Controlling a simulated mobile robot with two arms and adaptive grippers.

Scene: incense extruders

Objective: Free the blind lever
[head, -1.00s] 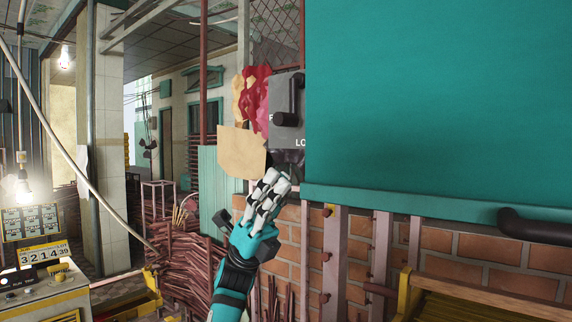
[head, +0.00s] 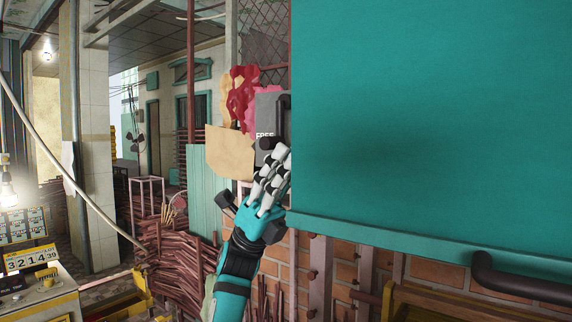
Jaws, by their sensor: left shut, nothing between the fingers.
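The large teal blind (head: 430,110) fills the right side, lowered, with a lip along its bottom edge. A grey lever plate (head: 267,106) shows at its left edge, partly hidden by the blind and my fingers. The word FREE is readable on the plate. The blind lever's dark handle (head: 268,143) sits just below that word. My left gripper (head: 280,158) is shut with nothing in it, its fingers pointing up at the handle's lower right. I cannot tell whether they touch it. My right gripper is out of view.
A beige paper sheet (head: 230,152) and red and pink crumpled material (head: 242,92) hang left of the plate. A dark curved handle (head: 520,284) juts out at the blind's lower right. Bundled reddish sticks (head: 180,258) stand lower left beside a control box (head: 42,295).

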